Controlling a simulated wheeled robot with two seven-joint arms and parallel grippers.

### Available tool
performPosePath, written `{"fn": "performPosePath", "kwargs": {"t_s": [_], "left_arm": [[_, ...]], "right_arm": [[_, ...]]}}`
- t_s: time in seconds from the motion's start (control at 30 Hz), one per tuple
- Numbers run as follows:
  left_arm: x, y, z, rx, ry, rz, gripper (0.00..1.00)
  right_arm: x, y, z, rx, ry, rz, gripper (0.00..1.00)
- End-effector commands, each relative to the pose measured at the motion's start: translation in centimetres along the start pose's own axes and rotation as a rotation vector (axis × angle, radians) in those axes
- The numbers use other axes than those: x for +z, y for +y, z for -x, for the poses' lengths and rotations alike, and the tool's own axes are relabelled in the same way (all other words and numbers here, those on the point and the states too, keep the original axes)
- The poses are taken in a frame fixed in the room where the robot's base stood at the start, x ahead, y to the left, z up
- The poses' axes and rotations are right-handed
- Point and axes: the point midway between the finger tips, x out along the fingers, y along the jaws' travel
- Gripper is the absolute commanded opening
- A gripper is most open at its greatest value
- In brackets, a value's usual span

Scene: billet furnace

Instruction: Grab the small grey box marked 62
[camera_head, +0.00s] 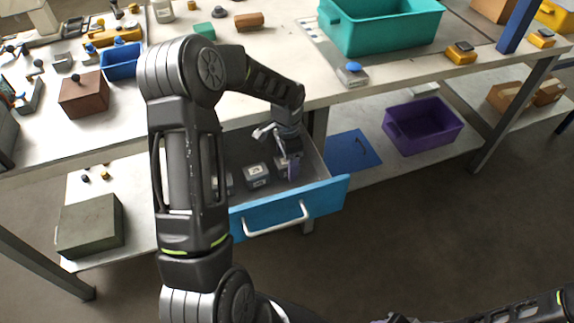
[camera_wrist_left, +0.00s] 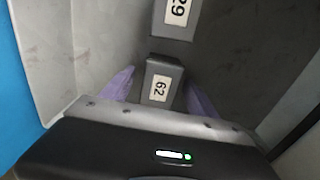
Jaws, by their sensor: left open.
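The small grey box marked 62 (camera_wrist_left: 162,82) lies in the open blue-fronted drawer (camera_head: 290,212). In the left wrist view its white label faces me, turned sideways. My left gripper (camera_wrist_left: 160,92) is open, with one purple finger on each side of this box. In the head view my left gripper (camera_head: 290,162) reaches down into the drawer and partly hides the box (camera_head: 281,167). I cannot tell whether the fingers touch it. My right forearm (camera_head: 515,310) shows at the lower right, but I cannot make out its gripper.
A second grey box (camera_wrist_left: 175,16), whose label looks like 29, lies close beside it, to its left in the head view (camera_head: 256,177). The drawer walls surround my left gripper. A purple bin (camera_head: 423,125) stands on the lower shelf; the worktop above holds many items.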

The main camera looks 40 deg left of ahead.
Motion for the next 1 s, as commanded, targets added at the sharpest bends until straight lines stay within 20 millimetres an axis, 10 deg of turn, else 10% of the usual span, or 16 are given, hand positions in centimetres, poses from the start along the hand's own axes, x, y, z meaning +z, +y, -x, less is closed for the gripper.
{"fn": "performPosePath", "kwargs": {"t_s": [1.0], "left_arm": [[0.0, -0.01, 0.02, 0.0, 0.0, 0.0, 0.0]], "right_arm": [[0.0, 0.0, 0.0, 0.0, 0.0, 0.0, 0.33]]}}
